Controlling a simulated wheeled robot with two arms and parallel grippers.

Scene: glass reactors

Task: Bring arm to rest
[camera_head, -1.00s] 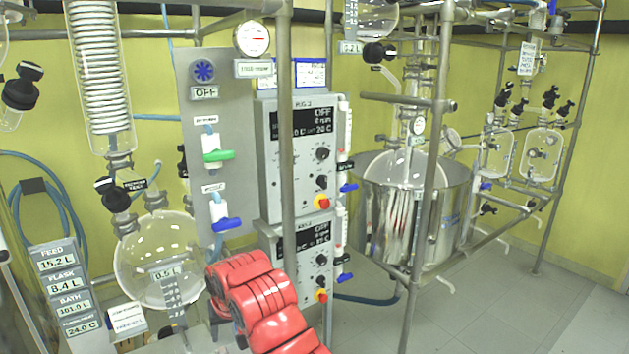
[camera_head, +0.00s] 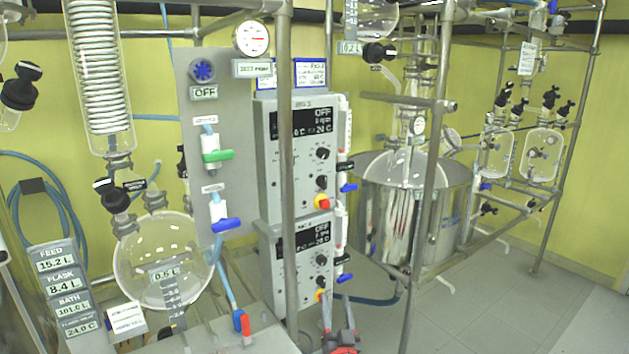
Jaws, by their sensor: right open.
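My right gripper (camera_head: 337,310) shows at the bottom edge, right of the middle. Its two thin grey fingers point up with a gap between them, and nothing is held. It is in front of the lower part of the lower control box (camera_head: 268,245), near the yellow and red knob (camera_head: 320,295) in the picture. A small red part of my arm shows below it; the rest of that arm is outside the picture. My left gripper is not in view.
A steel post (camera_head: 287,180) stands before the control boxes. The glass flask (camera_head: 150,262) is at left, with a red-handled valve (camera_head: 243,325) on a blue hose. A steel vessel (camera_head: 455,215) stands right. The grey floor (camera_head: 490,310) at lower right is clear.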

